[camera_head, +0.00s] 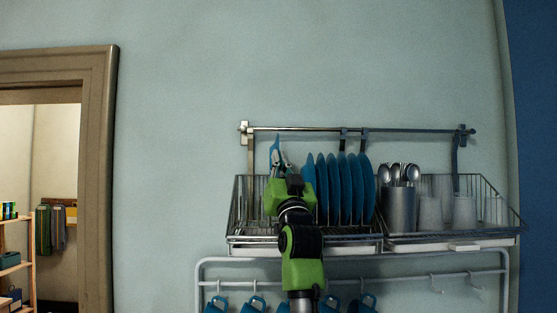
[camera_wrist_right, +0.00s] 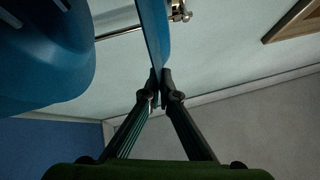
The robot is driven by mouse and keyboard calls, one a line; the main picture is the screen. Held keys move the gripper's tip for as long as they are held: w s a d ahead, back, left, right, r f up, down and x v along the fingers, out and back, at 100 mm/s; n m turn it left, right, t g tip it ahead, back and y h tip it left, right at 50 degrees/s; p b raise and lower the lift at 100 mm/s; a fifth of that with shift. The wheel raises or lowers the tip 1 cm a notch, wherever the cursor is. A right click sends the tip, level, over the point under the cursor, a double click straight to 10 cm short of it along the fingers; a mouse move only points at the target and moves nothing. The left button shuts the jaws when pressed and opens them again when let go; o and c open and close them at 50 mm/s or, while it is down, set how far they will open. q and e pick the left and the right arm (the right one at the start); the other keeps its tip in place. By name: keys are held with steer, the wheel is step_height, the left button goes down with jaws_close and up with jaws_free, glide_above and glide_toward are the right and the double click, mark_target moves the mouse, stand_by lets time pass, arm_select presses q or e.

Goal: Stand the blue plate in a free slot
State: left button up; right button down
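My right gripper (camera_head: 282,167) reaches up to the left part of the wall dish rack (camera_head: 240,238). It is shut on the edge of a blue plate (camera_head: 274,150), which stands upright, nearly edge-on. In the right wrist view the fingertips (camera_wrist_right: 160,86) pinch the rim of this plate (camera_wrist_right: 154,35). The other blue plates (camera_head: 346,190) stand upright in a row just right of the gripper; they fill the left of the wrist view (camera_wrist_right: 45,60). The held plate's lower part is hidden behind my gripper, so I cannot tell whether it sits in a slot. My left gripper is out of view.
The right-hand rack holds a metal cutlery holder (camera_head: 399,207) with spoons and several clear glasses (camera_head: 464,211). A rail (camera_head: 247,128) runs along the wall above. Blue mugs (camera_head: 252,305) hang below. Rack wires show left of my gripper, with no plates there.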

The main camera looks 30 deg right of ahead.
step_height(320, 180, down, 5)
steer(key=b, duration=0.3)
steer(key=shift+s+r+b, duration=0.1)
steer(key=shift+r+b, duration=0.05)
steer(key=shift+b, duration=0.2)
steer(key=shift+f+b, duration=0.35)
steer(key=shift+f, duration=0.3)
stand_by(0.8)
steer(key=c, duration=2.2)
jaws_free()
steer(key=shift+f, duration=0.1)
steer(key=v, duration=1.2)
